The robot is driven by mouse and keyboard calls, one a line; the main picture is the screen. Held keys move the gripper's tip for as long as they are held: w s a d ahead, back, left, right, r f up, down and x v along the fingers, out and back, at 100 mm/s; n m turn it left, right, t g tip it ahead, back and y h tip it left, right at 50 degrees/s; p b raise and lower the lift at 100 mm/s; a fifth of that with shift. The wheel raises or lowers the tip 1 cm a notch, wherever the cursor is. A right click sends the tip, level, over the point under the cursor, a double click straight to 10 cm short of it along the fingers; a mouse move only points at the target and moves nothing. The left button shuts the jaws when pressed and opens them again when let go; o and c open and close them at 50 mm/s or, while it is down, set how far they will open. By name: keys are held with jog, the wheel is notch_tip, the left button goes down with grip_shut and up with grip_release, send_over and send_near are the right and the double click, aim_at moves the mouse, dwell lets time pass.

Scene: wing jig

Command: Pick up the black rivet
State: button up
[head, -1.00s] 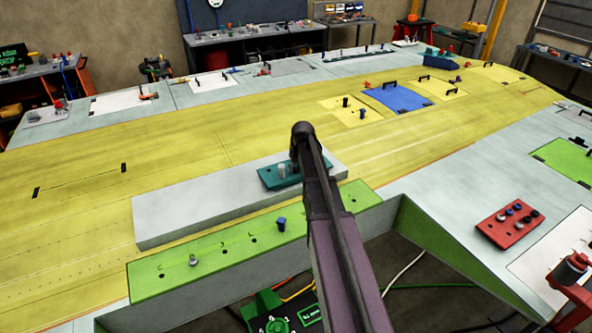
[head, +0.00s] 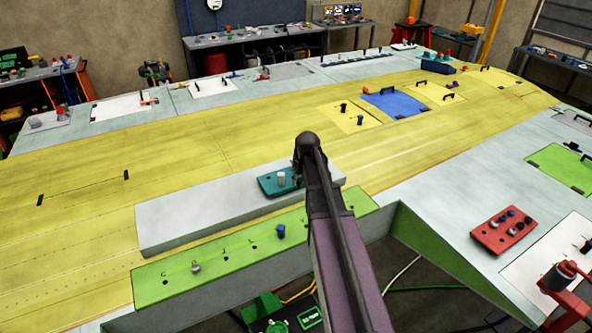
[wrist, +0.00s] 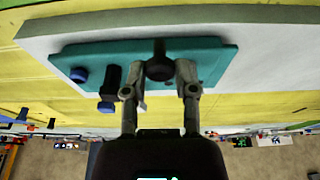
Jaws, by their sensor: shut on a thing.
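The black rivet (wrist: 159,66) stands at the teal tray in the wrist view, between the two fingers of my gripper (wrist: 159,74). The gripper is shut on it. The teal tray (wrist: 215,57) lies on a light grey block; it also shows in the head view (head: 268,184), partly hidden behind my arm. In the head view my arm covers the gripper and the black rivet. I cannot tell whether the rivet's lower end is clear of the tray.
A blue piece (wrist: 79,75) and a dark piece (wrist: 111,76) stand close beside the gripper on the tray. The green strip (head: 225,250) in front holds a blue rivet (head: 280,231) and a grey one (head: 196,268). A red tray (head: 503,231) lies at the right.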

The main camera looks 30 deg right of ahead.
jog(key=s+a, duration=0.1)
jog(key=s, duration=0.7)
jog(key=shift+s+a+r+p, duration=0.35)
jog(key=shift+s+a+r, duration=0.05)
jog(key=shift+f, duration=0.1)
